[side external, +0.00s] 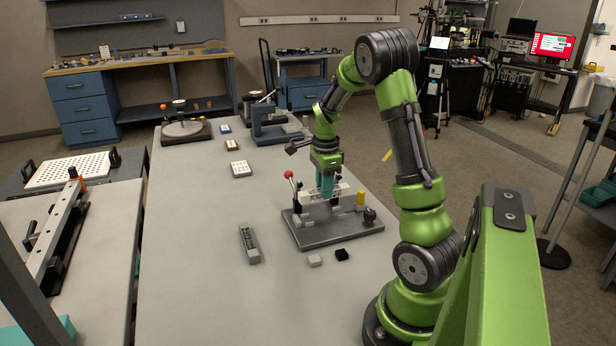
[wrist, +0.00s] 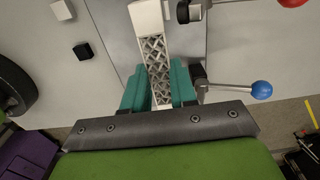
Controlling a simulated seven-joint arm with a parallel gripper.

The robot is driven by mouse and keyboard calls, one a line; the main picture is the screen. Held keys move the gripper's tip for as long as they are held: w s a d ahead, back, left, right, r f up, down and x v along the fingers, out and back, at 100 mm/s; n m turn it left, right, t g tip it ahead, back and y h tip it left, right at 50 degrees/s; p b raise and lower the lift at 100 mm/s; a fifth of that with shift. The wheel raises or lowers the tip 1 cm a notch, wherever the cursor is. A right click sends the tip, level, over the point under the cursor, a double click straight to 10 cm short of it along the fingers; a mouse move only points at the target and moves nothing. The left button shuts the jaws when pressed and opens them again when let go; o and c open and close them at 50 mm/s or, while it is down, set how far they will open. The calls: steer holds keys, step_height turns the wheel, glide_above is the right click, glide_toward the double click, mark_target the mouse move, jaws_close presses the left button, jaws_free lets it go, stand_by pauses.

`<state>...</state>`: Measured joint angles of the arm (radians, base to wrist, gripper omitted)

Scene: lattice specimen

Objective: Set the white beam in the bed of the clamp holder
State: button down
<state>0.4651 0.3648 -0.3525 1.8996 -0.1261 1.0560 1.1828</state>
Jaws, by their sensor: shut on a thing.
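The white beam (wrist: 157,52) has an open lattice middle and a solid end, seen in the wrist view. My gripper (wrist: 160,88) is shut on it, with a teal finger on each side of the lattice. In the side view the beam (side external: 309,196) lies roughly level between the teal fingers of my gripper (side external: 327,190), over the clamp holder. The clamp holder (side external: 335,236) is a grey base plate with a red-ball lever (side external: 289,175). I cannot tell whether the beam touches the bed, which is largely hidden by the beam and fingers.
A grey slotted block (side external: 249,243), a white block (side external: 314,260) and a black block (side external: 342,254) lie in front. A blue-ball lever (wrist: 261,90) is right of my fingers in the wrist view.

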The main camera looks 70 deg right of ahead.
steer(key=shift+f, duration=2.4)
steer(key=c, duration=1.5)
jaws_free()
jaws_close()
